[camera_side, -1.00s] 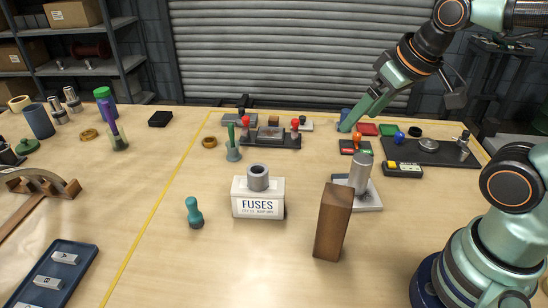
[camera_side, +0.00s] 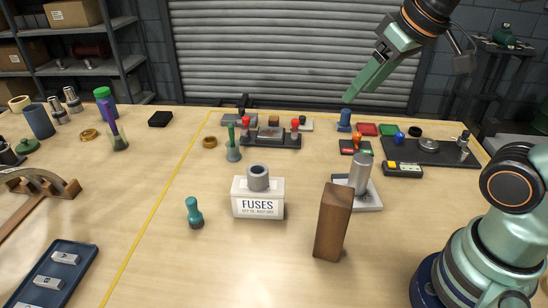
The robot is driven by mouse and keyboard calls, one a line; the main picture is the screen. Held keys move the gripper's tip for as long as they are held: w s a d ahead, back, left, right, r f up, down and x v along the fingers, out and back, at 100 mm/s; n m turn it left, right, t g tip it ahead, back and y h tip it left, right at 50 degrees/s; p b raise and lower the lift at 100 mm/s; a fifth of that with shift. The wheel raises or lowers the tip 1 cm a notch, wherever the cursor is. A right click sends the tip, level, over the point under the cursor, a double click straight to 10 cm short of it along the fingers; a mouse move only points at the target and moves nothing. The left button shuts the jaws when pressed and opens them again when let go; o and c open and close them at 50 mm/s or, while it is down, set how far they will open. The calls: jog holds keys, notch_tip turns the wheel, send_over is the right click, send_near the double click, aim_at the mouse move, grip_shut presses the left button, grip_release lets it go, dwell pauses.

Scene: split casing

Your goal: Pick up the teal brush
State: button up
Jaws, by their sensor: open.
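A teal, waisted piece (camera_side: 194,212) stands upright on the near table, left of the fuses box; no bristles can be made out on it. Farther back, a green-handled piece with a flared grey-teal foot (camera_side: 232,145) also stands upright. I cannot tell for certain which of these is the teal brush. My gripper (camera_side: 358,94) is open and empty, high over the back right of the table, well apart from both.
The fuses box (camera_side: 258,206) with a grey ring on top and a tall brown block (camera_side: 332,222) stand mid-table. A metal cylinder (camera_side: 360,174) stands on a plate behind the block. A blue tray (camera_side: 52,270) lies front left.

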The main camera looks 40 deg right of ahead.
jog(key=w+a+n+t+y, duration=0.1)
jog(key=w+a+n+t, duration=0.15)
jog(key=w+a, duration=0.4)
jog(key=n+t+y, duration=0.3)
jog(key=n+y, duration=0.2)
jog(key=n, duration=0.1)
send_over(196, 208)
jog(key=s+d, duration=0.2)
jog(key=s, duration=0.1)
jog(key=shift+n, duration=0.25)
jog(key=f, duration=2.5)
jog(key=shift+w+a+f, duration=0.3)
jog(key=shift+f, duration=0.1)
jog(key=shift+x, duration=3.7)
jog(key=shift+w+r, duration=0.1)
jog(key=shift+r, duration=0.05)
grip_shut()
